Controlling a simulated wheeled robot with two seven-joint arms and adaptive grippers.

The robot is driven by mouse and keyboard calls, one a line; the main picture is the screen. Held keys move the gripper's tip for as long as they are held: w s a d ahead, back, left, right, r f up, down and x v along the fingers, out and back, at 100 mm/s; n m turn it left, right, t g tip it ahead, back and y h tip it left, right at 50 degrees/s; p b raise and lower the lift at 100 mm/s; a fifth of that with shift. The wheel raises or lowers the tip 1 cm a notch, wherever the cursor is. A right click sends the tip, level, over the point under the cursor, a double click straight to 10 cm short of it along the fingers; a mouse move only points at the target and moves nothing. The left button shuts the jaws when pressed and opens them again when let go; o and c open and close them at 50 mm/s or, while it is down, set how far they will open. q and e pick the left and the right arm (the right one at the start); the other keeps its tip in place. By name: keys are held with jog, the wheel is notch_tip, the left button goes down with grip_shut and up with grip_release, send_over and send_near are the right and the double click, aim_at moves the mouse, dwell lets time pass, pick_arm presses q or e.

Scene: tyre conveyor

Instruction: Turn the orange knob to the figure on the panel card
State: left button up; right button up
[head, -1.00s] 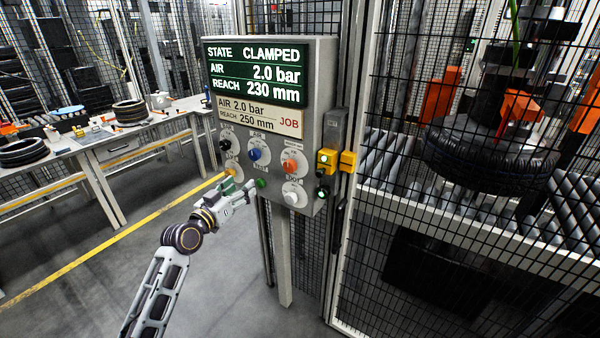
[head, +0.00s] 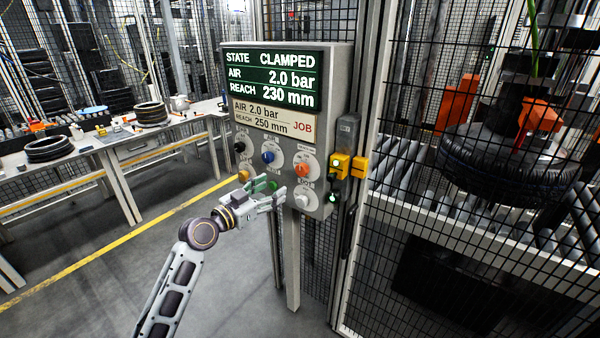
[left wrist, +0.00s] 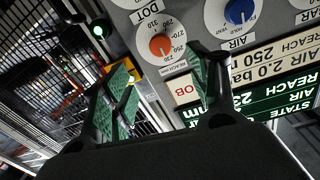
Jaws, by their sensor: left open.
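The orange knob (head: 302,169) sits on its white dial on the grey panel, under the word REACH; it also shows in the left wrist view (left wrist: 160,45), upside down. Its pointer is too small to read. The panel card (head: 243,107) says AIR 2.0 bar, REACH 250 mm, JOB. The green screen (head: 270,78) above says STATE CLAMPED, AIR 2.0 bar, REACH 230 mm. My left gripper (head: 273,190) is open and empty, below and left of the orange knob, apart from it. In the wrist view its green-padded fingers (left wrist: 162,88) frame part of the card. My right gripper is not in view.
A blue knob (head: 267,157), black knob (head: 239,148), amber knob (head: 243,175) and white knob (head: 305,199) surround the orange one. A yellow switch box (head: 341,166) borders the panel's right. Mesh fencing with a tyre (head: 490,175) behind stands right. Floor left is clear.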

pick_arm(q)
jog(key=shift+w, duration=0.2)
dwell(0.3)
jog(key=p, duration=0.1)
send_near(300, 171)
jog(key=shift+x, duration=1.8)
jog(key=shift+w+d, duration=0.2)
jog(key=shift+w, duration=0.1)
jog(key=shift+p+x, duration=0.6)
jog(key=shift+x, duration=1.5)
jog(key=shift+w+d, duration=0.45)
jog(key=shift+w, duration=0.15)
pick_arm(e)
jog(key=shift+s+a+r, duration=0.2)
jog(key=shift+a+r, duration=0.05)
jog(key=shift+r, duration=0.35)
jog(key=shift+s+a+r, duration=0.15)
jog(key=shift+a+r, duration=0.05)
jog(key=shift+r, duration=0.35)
pick_arm(q)
jog(key=shift+c, duration=0.3)
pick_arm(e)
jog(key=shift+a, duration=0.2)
pick_arm(q)
jog(key=shift+c, duration=1.1)
jog(key=c, duration=0.7)
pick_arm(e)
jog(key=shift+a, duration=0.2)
